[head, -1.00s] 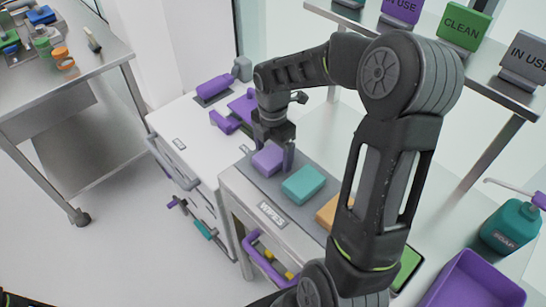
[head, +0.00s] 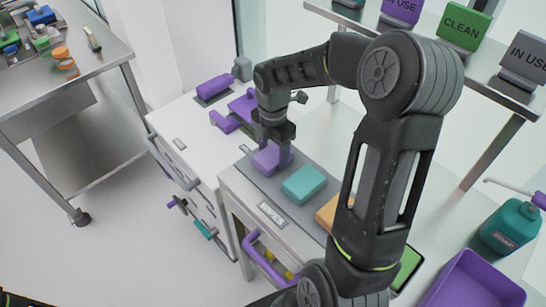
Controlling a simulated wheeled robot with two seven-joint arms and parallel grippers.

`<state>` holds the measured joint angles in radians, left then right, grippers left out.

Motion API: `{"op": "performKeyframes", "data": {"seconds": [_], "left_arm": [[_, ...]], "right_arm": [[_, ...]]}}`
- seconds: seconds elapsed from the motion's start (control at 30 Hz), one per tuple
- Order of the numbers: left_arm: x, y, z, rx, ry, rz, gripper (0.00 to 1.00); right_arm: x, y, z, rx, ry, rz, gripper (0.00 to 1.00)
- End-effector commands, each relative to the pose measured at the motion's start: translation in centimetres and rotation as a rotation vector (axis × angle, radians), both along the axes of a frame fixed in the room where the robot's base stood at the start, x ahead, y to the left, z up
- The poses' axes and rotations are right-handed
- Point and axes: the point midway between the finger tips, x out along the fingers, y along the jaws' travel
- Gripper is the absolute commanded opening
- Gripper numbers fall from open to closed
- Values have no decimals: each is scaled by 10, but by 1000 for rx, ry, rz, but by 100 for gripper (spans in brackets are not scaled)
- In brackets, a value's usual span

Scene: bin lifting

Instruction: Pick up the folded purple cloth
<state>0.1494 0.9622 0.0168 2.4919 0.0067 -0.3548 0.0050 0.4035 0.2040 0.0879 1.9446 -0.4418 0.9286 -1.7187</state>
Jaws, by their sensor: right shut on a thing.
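The folded purple cloth (head: 266,160) lies on the grey top of the wipes cabinet (head: 240,174), at the left end of a row of folded cloths. My right gripper (head: 274,156) points down over it and is shut on it, with a finger showing at its right side. The cloth appears still at the level of the cabinet top. Of my left arm only a dark piece shows at the bottom left corner; its gripper is out of view.
A teal cloth (head: 304,184) lies close to the right of the purple one, and an orange cloth (head: 328,213) lies beyond it, partly behind my arm. Purple items (head: 240,108) stand on the white cabinet behind. A purple bin (head: 475,280) is at the lower right.

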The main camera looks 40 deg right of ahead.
Motion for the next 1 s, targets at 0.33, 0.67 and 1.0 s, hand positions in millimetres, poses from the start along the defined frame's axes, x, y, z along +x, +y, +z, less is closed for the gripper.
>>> {"op": "performKeyframes", "data": {"seconds": [0.33,0.67,1.0], "left_arm": [[0,0,-1,0,0,0,36],[1,0,-8,-2,-3,-1,36],[1,-1,-11,-3,-4,-2,36]], "right_arm": [[1,0,5,-1,-2,0,22],[1,0,57,-1,-6,-1,22],[0,0,100,0,-1,1,22]]}}
